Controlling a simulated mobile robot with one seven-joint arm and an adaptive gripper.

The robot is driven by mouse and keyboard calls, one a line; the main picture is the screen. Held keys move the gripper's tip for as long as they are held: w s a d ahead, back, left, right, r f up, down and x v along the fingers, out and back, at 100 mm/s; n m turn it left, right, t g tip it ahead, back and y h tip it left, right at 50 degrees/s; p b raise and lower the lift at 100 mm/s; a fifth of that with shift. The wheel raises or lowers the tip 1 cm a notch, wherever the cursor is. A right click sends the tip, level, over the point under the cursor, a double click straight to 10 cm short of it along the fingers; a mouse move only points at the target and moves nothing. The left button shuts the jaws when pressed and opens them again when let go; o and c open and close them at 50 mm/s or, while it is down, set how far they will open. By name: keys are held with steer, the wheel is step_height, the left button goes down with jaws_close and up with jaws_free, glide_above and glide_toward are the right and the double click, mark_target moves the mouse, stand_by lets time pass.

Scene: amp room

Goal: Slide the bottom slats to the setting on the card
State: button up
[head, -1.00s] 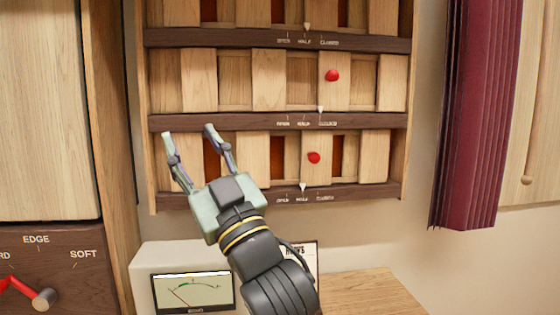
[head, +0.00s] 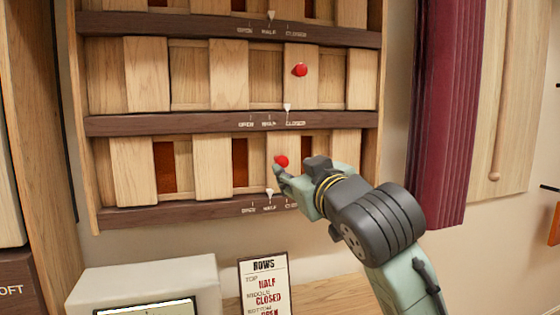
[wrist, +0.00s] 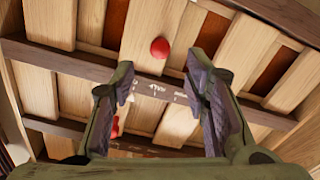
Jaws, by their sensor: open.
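The bottom slats (head: 213,167) have dark red gaps between them and a red knob (head: 282,161). Their white pointer (head: 269,194) stands over HALF, the middle of the marks on the bottom rail. The card (head: 265,284) is headed ROWS. It reads top HALF, middle CLOSED, and its bottom line is cut by the picture edge but looks like OPEN. My gripper (head: 284,174) is at the bottom knob, its tip overlapping the knob's lower edge. In the wrist view my open fingers (wrist: 165,80) stand apart, with a red knob (wrist: 160,49) beyond their tips; contact is unclear.
The middle row's red knob (head: 300,70) is above, its pointer (head: 287,107) near CLOSED. A white meter box (head: 150,279) stands below the slats at left. A maroon curtain (head: 448,110) hangs close by my arm at right.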

mark_target(284, 163)
steer(key=p+x, duration=0.2)
steer(key=x, duration=0.6)
steer(key=shift+w, duration=0.1)
jaws_close()
stand_by(0.6)
